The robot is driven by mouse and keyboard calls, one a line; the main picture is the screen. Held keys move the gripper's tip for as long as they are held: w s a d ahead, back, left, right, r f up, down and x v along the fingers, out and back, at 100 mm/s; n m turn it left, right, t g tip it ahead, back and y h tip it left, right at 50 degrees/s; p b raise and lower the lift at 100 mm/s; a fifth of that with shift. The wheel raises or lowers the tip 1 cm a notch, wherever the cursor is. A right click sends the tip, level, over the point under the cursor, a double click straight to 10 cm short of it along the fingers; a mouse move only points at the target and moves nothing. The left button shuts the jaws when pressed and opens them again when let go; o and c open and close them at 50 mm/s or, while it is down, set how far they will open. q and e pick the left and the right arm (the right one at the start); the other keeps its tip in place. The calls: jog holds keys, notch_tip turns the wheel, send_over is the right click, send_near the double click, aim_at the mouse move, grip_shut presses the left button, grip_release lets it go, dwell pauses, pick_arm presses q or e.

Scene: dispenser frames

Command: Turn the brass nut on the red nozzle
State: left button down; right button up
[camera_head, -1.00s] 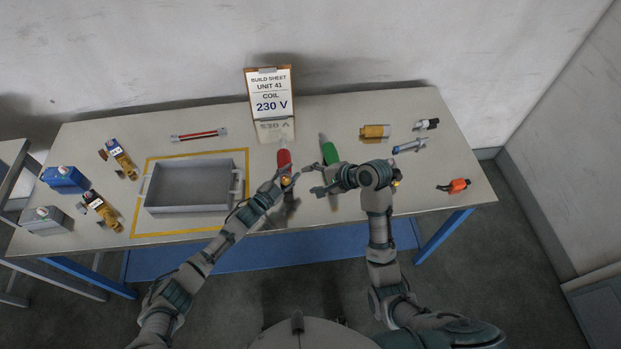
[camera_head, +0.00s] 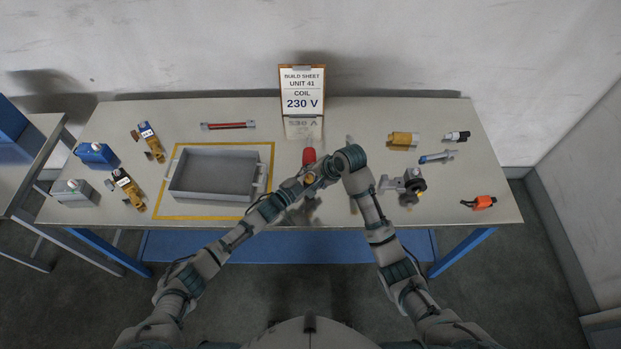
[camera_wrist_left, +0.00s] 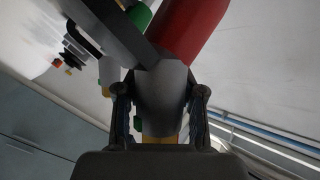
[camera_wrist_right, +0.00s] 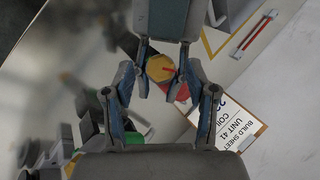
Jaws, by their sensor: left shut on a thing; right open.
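The red nozzle (camera_head: 309,156) stands out beyond my left gripper (camera_head: 303,184) in the head view. In the left wrist view its red part (camera_wrist_left: 190,28) is at the top, with a grey section between my shut left fingers. The brass nut (camera_wrist_right: 160,68) is a hexagonal end piece in the right wrist view, with red behind it. My right gripper (camera_wrist_right: 163,88) is open, its fingers apart to either side of the nut; contact is not clear. In the head view my right wrist covers much of this area.
A green nozzle (camera_wrist_right: 134,137) is partly hidden close by. The grey tray (camera_head: 210,174) is left, inside a yellow outline. A grey valve-like part (camera_head: 405,183), brass cylinder (camera_head: 403,140) and orange part (camera_head: 483,202) lie right. A build sheet (camera_head: 302,92) stands behind.

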pick_arm(q)
jog(key=shift+f, duration=0.15)
pick_arm(e)
jog(key=shift+x, duration=0.8)
grip_shut()
jog(key=shift+s+d+m+t+y, duration=0.1)
jog(key=shift+m+t+y, duration=0.5)
jog(key=shift+m, duration=0.6)
jog(key=shift+m+t+y, duration=0.5)
jog(key=shift+m+t, duration=0.2)
jog(key=shift+m, duration=0.5)
jog(key=shift+f, duration=0.1)
